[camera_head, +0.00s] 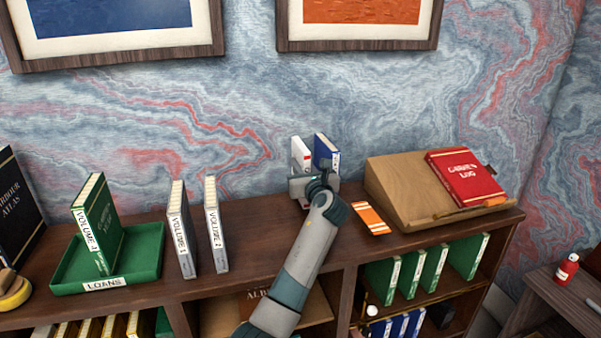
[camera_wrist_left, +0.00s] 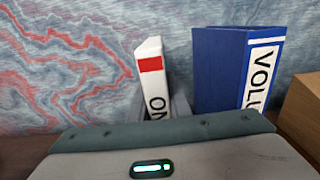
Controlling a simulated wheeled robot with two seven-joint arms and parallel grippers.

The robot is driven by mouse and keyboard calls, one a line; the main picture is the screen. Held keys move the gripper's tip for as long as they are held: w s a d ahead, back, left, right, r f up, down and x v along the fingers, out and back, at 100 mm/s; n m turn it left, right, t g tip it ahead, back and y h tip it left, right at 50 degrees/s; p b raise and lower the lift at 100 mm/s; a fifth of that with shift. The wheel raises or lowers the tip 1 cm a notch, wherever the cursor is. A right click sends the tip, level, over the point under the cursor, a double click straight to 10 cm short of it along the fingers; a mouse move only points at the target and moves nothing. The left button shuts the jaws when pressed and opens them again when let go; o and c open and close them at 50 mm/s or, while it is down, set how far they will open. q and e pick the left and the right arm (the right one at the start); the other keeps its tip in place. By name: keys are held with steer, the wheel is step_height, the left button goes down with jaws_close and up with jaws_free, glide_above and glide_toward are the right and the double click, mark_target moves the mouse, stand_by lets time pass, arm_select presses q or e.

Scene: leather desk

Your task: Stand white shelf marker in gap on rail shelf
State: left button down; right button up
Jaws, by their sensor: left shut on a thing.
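The white shelf marker (camera_head: 300,152), with a red patch and black letters, is upright at the back of the desk top. In the left wrist view the marker (camera_wrist_left: 150,75) leans slightly. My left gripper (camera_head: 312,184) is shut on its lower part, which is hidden. A blue volume (camera_head: 326,150) stands just right of it; a gap separates them in the left wrist view (camera_wrist_left: 220,70). Whether the marker touches the surface cannot be told. On the lower right shelf, green books (camera_head: 411,272) stand with a wider gap before the rightmost one. My right gripper is not in view.
A wooden slope (camera_head: 400,190) with a red log book (camera_head: 465,177) and an orange striped card (camera_head: 370,218) lie to the right. Two white-spined volumes (camera_head: 180,230) and a green loans tray (camera_head: 150,245) with a green volume stand left.

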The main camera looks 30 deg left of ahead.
arm_select(q)
steer(key=s+d+r+b, duration=0.1)
steer(key=d+r, duration=0.2)
steer(key=s+d+r+b, duration=0.1)
steer(key=s+d+r, duration=0.1)
steer(key=d+r, duration=0.1)
steer(key=s+d+r+b, duration=0.1)
steer(key=d+r, duration=0.2)
steer(key=d, duration=0.2)
steer(key=shift+s+b, duration=0.2)
steer(key=shift+b, duration=0.2)
steer(key=shift+a, duration=0.1)
